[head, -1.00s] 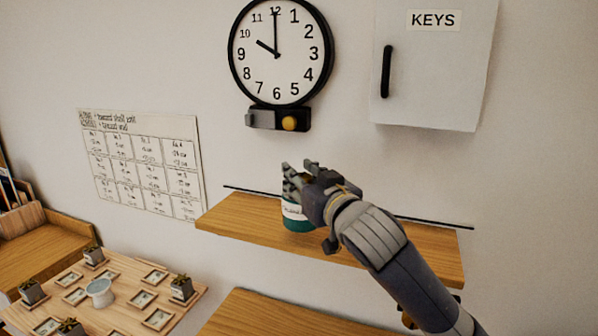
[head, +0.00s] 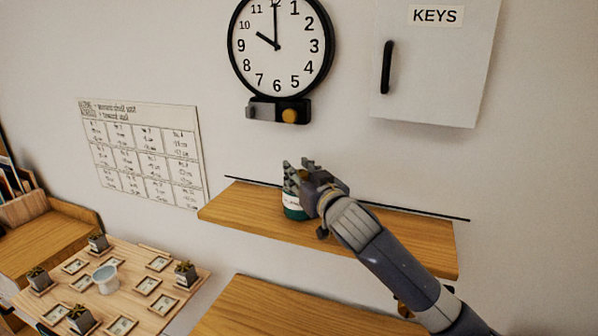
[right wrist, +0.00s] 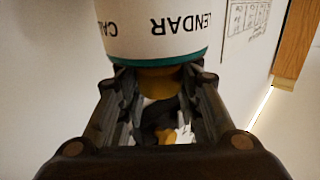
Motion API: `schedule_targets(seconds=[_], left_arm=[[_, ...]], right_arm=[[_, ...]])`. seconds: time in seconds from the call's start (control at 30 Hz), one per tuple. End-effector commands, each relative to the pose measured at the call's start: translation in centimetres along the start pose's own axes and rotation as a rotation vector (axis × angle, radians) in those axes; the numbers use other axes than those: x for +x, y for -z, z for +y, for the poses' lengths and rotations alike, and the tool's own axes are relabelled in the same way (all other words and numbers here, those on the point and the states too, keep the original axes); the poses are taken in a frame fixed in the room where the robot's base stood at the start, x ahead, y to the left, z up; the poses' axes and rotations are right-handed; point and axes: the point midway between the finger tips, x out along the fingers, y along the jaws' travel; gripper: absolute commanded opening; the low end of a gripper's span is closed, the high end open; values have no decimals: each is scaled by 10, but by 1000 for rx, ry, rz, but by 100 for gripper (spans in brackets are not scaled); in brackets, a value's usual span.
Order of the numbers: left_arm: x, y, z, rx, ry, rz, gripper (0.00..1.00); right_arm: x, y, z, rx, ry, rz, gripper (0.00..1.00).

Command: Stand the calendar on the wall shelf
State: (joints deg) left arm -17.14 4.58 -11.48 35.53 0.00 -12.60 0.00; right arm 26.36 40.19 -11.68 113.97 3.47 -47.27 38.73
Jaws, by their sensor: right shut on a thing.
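The calendar (head: 293,207) is a small round thing with a white band and a dark green lower part. In the head view it shows in front of the wall shelf (head: 400,243), over its left part. It looks upright; I cannot tell whether its base touches the wood. My right gripper (head: 299,180) is shut on its upper part and hides some of it. In the right wrist view the calendar (right wrist: 155,35) shows its lettering upside down, beyond the fingers (right wrist: 160,110). My left gripper is not in view.
A clock (head: 278,47) hangs above the shelf, and a white key cabinet (head: 435,75) at the upper right. A paper chart (head: 143,155) is on the wall at left. A low table (head: 150,318) with small pots stands lower left. The shelf's right part looks clear behind my arm.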

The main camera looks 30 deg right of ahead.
Motion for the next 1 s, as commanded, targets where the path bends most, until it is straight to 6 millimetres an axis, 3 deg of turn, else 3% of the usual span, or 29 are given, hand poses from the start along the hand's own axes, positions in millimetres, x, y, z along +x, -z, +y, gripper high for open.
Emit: schedule_targets(seconds=[0.17,0.2,0.3,0.7,0.87,1.0], left_arm=[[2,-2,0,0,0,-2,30],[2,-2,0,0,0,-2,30],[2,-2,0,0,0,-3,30],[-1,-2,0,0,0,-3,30],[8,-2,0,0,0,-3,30],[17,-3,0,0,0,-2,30]], right_arm=[[0,-1,0,1,1,4,0],[0,-3,0,1,0,0,32],[0,-2,0,1,0,0,53],[0,3,0,0,1,1,53],[-17,-2,0,0,2,0,53],[-43,-3,0,-1,2,2,53]])
